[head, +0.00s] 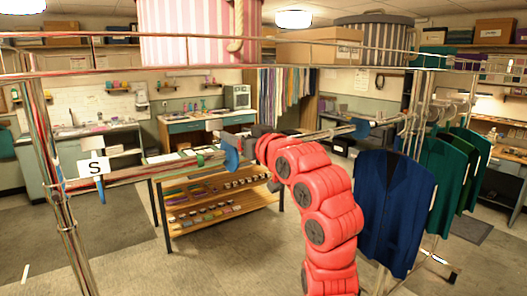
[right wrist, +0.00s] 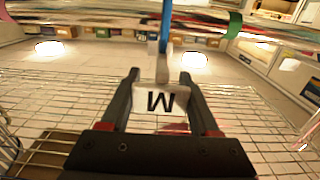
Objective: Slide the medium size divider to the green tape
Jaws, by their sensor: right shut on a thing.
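The medium size divider shows in the right wrist view as a white tag marked M (right wrist: 161,99), upside down there, with a blue part above it at the rail. My right gripper (right wrist: 160,88) is shut on it, one dark finger on each side. In the head view the divider's blue part (head: 231,157) shows on the rail just left of my right gripper (head: 248,137). The green tape (head: 200,159) is wrapped around the rail a short gap to the left of the divider; it also shows in the right wrist view (right wrist: 235,23). My left gripper is not in view.
A divider marked S (head: 95,168) hangs at the rail's left end. Another blue piece (head: 359,128) is on the rail to the right, before a blue vest (head: 395,210) and green garments (head: 443,170). The rail between the S divider and the green tape is bare.

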